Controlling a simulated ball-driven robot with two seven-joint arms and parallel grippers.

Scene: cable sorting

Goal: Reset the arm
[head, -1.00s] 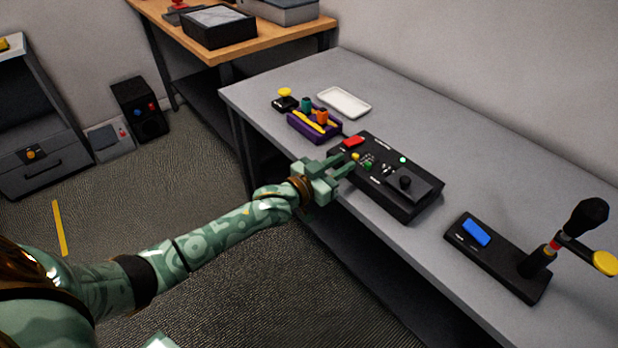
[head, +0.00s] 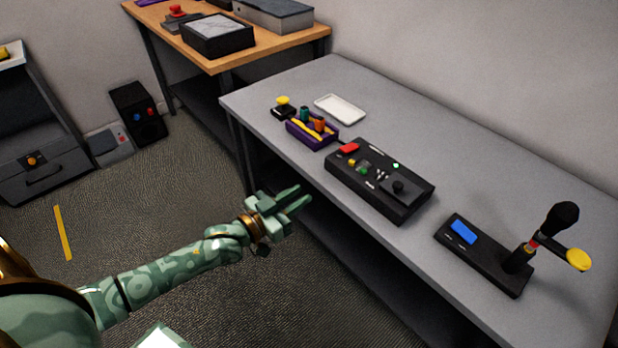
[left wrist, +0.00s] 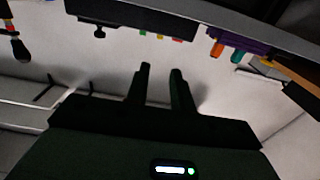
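My left arm reaches in from the left in the head view. Its green left gripper (head: 298,198) hangs in the air in front of the grey table's (head: 480,180) near edge, apart from it. Its two fingers stand apart with nothing between them, and they also show in the left wrist view (left wrist: 160,72). The black control box (head: 372,203) with a red button, small coloured buttons and a black knob sits on the table beyond the gripper. My right gripper is not in view.
A purple holder (head: 312,135) with coloured pieces, a yellow-topped button (head: 283,105) and a white tray (head: 340,108) stand at the table's far left. A black lever unit (head: 485,260) stands at the right. The floor in front is clear.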

